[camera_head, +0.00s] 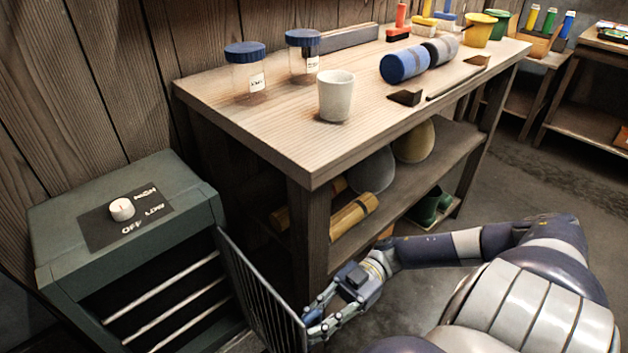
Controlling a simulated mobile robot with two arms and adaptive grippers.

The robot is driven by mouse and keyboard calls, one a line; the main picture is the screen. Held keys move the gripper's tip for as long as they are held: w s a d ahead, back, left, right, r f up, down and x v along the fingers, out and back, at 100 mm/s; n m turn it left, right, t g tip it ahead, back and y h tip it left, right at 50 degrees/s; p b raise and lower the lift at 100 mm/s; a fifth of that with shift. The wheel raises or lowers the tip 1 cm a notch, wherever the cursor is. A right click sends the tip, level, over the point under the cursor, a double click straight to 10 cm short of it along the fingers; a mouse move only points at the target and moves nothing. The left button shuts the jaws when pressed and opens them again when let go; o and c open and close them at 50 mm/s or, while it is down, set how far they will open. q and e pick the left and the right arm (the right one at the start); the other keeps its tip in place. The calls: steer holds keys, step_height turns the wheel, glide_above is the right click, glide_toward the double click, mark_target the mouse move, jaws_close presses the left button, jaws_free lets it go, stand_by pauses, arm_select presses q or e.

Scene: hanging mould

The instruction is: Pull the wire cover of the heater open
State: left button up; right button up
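The heater (68,239) is a dark green box at the left, with a white knob (122,209) on a dark panel on top. Its wire cover (258,290), a dark barred panel, stands swung out from the heater's right side. The front lies open and shows pale bars (165,286) inside. My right gripper (312,326) is at the free edge of the cover, its fingertips at or touching that edge. I cannot tell whether the fingers are closed on it. My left gripper is not in view.
A wooden workbench (250,115) stands just behind the cover, its front leg (308,240) close to my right gripper. It bears jars, a white cup (336,95) and tools. Green boots (430,206) are on its lower shelf. A plank wall is behind.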

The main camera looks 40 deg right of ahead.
steer(key=shift+o, duration=0.8)
steer(key=d, duration=1.2)
